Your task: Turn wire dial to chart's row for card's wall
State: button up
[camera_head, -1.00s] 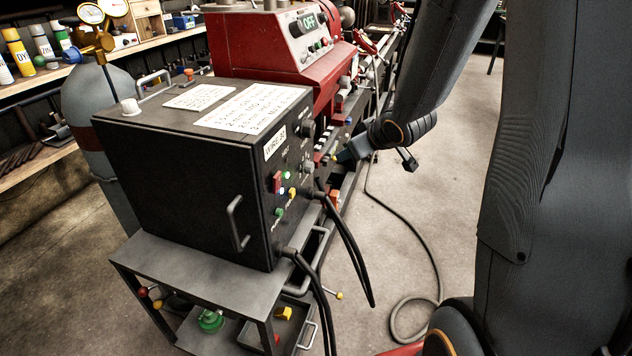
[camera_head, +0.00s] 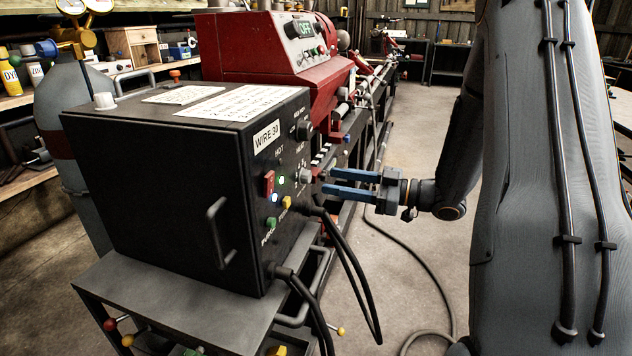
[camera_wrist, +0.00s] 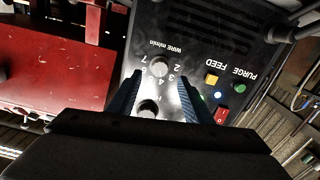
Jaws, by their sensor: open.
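The wire dial (camera_wrist: 159,66), a grey knob under a "WIRE m/min" label, shows upside down in the wrist view with numbers around it. In the head view it is the lower knob (camera_head: 305,175) on the black welder's (camera_head: 160,170) panel. My gripper (camera_head: 327,182) is open in front of the panel. In the wrist view its blue fingers lie either side of the dial, just short of it or around it; contact is unclear. The printed chart (camera_head: 240,102) lies on the welder's top, beside a smaller white card (camera_head: 183,94). Their writing is too small to read now.
A second knob (camera_head: 304,130) sits above the dial. A red switch (camera_head: 269,183), yellow button (camera_head: 287,202) and green button (camera_head: 271,223) are left of it. Black cables (camera_head: 345,255) hang below my gripper. The red lathe (camera_head: 270,50) stands behind.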

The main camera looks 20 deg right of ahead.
aim_at(310, 177)
jog(key=x, duration=0.6)
jog(key=c, duration=1.1)
